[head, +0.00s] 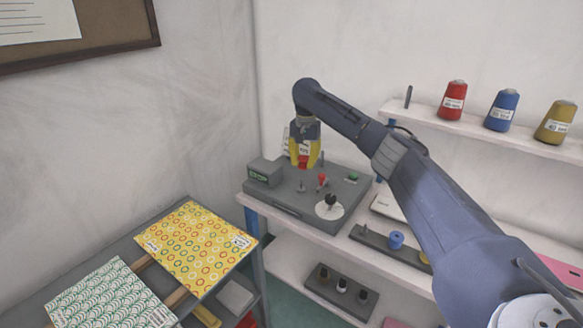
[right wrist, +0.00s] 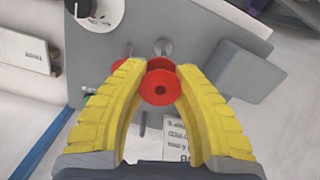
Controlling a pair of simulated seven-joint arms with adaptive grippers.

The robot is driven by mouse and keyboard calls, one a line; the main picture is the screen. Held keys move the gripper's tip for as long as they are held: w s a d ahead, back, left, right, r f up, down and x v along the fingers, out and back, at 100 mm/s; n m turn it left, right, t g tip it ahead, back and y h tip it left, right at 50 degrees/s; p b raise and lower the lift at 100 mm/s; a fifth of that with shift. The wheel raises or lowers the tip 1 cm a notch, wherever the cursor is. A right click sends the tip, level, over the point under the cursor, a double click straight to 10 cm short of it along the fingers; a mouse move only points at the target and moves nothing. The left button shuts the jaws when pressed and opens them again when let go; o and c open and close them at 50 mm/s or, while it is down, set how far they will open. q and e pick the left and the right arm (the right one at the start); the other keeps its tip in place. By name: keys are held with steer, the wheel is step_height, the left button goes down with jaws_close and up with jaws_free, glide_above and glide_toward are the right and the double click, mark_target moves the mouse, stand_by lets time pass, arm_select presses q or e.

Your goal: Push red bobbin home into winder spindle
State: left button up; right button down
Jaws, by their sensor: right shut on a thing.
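The red bobbin (head: 303,161) is between the yellow fingers of my right gripper (head: 304,155), which is shut on it above the grey winder (head: 285,207). In the right wrist view the bobbin (right wrist: 160,88) sits between the fingertips (right wrist: 160,72), its round flange and centre hole facing the camera. A short grey peg (head: 301,187) stands on the winder below the gripper. In the right wrist view a grey peg (right wrist: 163,46) shows just beyond the bobbin; I cannot tell which peg is the spindle. The bobbin appears apart from the winder top. My left gripper is not in view.
The winder carries a red-topped lever (head: 322,180), a white dial with black knob (head: 329,209) and a grey box (head: 265,171). A blue bobbin (head: 396,240) stands on a rack to the right. Thread cones, including a red one (head: 453,101), stand on the upper shelf.

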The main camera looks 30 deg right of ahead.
steer(key=shift+w+a, duration=0.2)
steer(key=shift+w, duration=0.1)
stand_by(0.4)
glide_above(301, 188)
steer(key=shift+w+d+f, duration=0.1)
steer(key=shift+w+f, duration=0.05)
steer(key=shift+f, duration=1.05)
steer(key=shift+w+d+f, duration=0.1)
steer(key=shift+f, duration=1.05)
steer(key=shift+f, duration=2.6)
steer(key=c, duration=1.1)
jaws_free()
steer(key=shift+o, duration=0.2)
